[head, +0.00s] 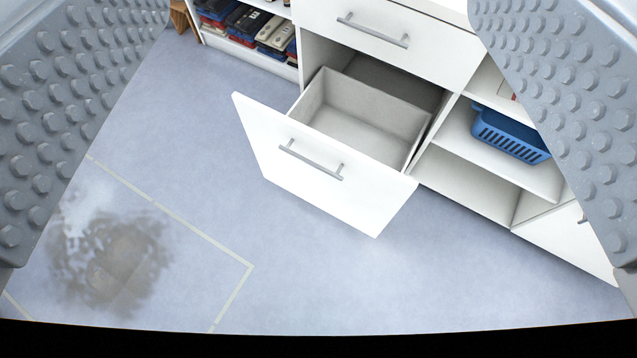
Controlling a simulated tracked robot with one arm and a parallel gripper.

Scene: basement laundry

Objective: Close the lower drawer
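The lower drawer (325,178) is pulled out of the white cabinet, and its grey inside is empty. Its white front has a grey bar handle (311,160). The upper drawer (420,45) above it is shut and has a similar handle (372,30). My gripper (318,190) shows as two grey studded fingers at the left and right edges of the head view. The fingers are wide apart with nothing between them. The drawer lies beyond them, apart from both. The fingertips reach toward the bottom of the picture.
Open shelves (480,160) right of the drawer hold a blue basket (510,135). A shelf at the top left holds several dark and light items (245,25). The blue-grey floor (190,130) before the drawer is clear, with pale line markings (190,222) and a dark stain (110,255).

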